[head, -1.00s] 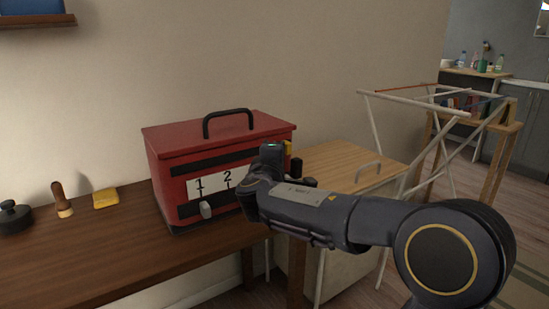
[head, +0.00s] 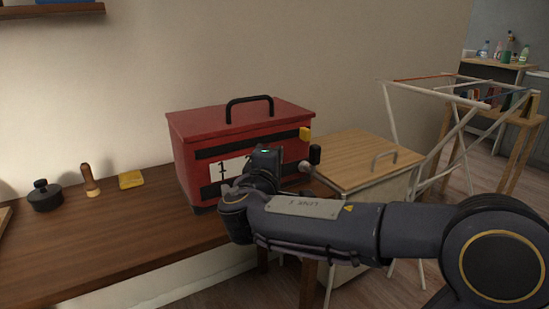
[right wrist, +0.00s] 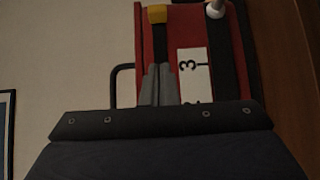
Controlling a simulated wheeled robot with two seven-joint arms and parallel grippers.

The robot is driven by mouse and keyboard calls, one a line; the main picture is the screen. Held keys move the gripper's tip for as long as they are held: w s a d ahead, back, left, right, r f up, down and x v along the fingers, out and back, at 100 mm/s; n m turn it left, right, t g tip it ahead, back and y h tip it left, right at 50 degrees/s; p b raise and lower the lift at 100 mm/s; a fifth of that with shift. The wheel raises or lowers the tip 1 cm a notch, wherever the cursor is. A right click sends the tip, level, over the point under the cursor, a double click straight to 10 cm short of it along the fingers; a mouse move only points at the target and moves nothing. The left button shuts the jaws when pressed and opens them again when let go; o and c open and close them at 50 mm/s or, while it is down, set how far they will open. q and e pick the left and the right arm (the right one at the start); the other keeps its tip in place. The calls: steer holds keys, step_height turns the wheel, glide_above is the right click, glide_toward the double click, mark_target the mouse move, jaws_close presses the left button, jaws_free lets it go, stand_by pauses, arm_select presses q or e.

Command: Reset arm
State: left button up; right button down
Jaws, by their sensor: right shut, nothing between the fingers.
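A red box (head: 240,119) with a black top handle stands on the dark wooden desk. Its front has black bands and a white number label (head: 230,167). A yellow piece (head: 305,133) is at the right end of the upper band. A pale round knob (head: 305,166) shows lower right, past my arm. My right gripper is in front of the box, its fingers hidden by my arm in the head view. In the right wrist view the grey fingers (right wrist: 158,85) are together and empty, in front of the box face near the number 3. My left gripper is out of view.
A black lidded pot (head: 44,196), a wooden-handled tool (head: 90,181) and a yellow sponge-like block (head: 131,180) stand left on the desk (head: 120,240). A light wooden cabinet (head: 362,158) is right of the box. A white drying rack (head: 425,93) stands farther right.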

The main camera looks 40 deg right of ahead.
steer(key=shift+v, duration=0.8)
steer(key=s+d+f+m+g+y, duration=0.2)
steer(key=s+f+m+g+y, duration=0.3)
steer(key=s+f, duration=0.85)
steer(key=s+a+f+m+y, duration=0.1)
steer(key=s+a+f+y, duration=0.2)
steer(key=a+y, duration=0.15)
steer(key=s+a+f+m+g+y, duration=0.1)
steer(key=s+a+f+m+y, duration=0.1)
steer(key=s+a+f+y, duration=0.3)
steer(key=s+a+f+m+y, duration=0.1)
steer(key=a+y, duration=0.2)
steer(key=a, duration=0.3)
step_height(320, 180, up, 35)
steer(key=a+p, duration=0.1)
steer(key=p, duration=3.3)
steer(key=shift+a+m, duration=0.25)
steer(key=shift+m, duration=0.05)
